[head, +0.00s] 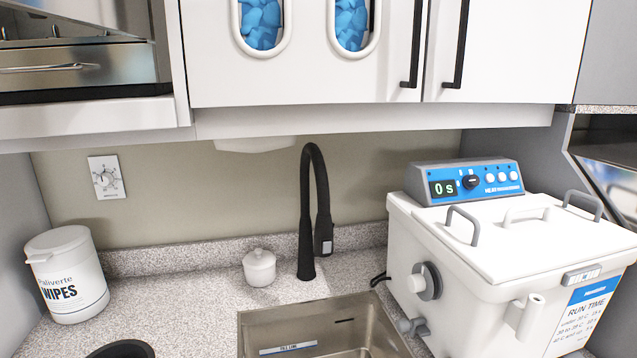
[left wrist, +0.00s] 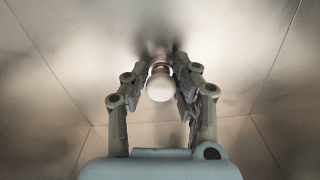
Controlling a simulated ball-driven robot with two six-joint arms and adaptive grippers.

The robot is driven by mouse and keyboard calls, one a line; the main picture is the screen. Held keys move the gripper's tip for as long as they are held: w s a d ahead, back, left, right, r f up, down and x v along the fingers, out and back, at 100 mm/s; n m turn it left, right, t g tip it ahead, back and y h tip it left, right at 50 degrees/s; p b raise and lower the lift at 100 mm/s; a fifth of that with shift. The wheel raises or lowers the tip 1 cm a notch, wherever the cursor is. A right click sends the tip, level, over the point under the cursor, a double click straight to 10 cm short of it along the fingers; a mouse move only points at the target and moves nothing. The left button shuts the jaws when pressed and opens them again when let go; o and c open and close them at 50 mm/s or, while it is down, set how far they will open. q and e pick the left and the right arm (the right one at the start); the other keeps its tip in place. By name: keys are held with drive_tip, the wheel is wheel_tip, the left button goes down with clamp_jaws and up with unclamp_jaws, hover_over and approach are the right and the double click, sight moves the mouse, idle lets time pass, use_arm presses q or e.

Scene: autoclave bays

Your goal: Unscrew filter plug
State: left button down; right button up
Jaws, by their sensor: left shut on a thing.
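In the left wrist view, a pale round knob, which looks like the filter plug (left wrist: 159,86), sits low in the middle of a brushed steel enclosure (left wrist: 75,60). My left gripper (left wrist: 161,78) has its two fingers on either side of the plug and is shut on it. What lies under the plug is hidden by it and the fingers. Neither gripper shows in the head view, and my right gripper is in no view.
The head view shows a steel sink (head: 262,331) with a black faucet (head: 306,225). A white bath unit (head: 450,285) stands at the right. A wipes tub (head: 68,275) and a lidded white jar (head: 259,268) stand on the counter. White cabinets (head: 510,50) hang above.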

use_arm(q)
drive_tip(key=n+b, duration=0.1)
drive_tip(key=n, duration=0.5)
drive_tip(key=shift+f+n+b, duration=0.1)
drive_tip(key=shift+n+b, duration=0.25)
drive_tip(key=shift+n, duration=0.05)
drive_tip(key=n+b, duration=0.1)
drive_tip(key=n, duration=0.2)
drive_tip(key=shift+f+n+b, duration=0.15)
drive_tip(key=shift+n+b, duration=0.15)
drive_tip(key=n+b, duration=0.1)
drive_tip(key=n, duration=0.1)
drive_tip(key=shift+n, duration=0.7)
